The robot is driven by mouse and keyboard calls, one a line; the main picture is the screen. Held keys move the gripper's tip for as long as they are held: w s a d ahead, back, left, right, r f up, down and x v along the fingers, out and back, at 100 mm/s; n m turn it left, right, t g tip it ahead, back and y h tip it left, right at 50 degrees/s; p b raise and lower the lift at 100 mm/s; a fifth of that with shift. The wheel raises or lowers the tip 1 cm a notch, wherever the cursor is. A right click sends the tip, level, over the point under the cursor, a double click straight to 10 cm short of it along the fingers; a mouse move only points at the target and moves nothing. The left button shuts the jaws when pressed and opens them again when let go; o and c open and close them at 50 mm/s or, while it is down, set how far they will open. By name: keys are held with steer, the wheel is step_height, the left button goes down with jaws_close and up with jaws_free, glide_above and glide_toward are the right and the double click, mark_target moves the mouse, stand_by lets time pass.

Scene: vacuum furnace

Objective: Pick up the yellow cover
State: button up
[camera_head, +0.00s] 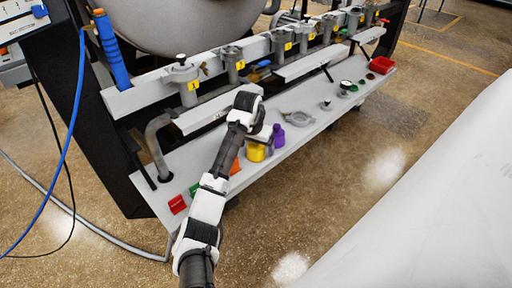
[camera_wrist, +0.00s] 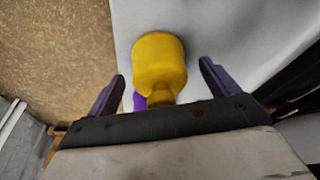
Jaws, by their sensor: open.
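The yellow cover (camera_wrist: 160,62) stands on the pale shelf in the wrist view, a rounded cylinder with a narrower neck toward my gripper. My gripper (camera_wrist: 162,80) is open, with one dark finger on either side of the cover. Gaps show between the fingers and the cover, so I see no contact.
A purple piece (camera_head: 279,136) stands just right of the cover, and an orange piece (camera_head: 235,166) is to its left. Green and red blocks (camera_head: 177,204) lie near the shelf's left end. A grey ring-shaped part (camera_head: 301,118) and a red tray (camera_head: 382,65) are farther right. Numbered valves line the rail above.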

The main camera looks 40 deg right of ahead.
steer(key=shift+f, duration=0.1)
steer(key=shift+c, duration=0.4)
steer(key=c, duration=0.9)
steer(key=shift+c, duration=0.4)
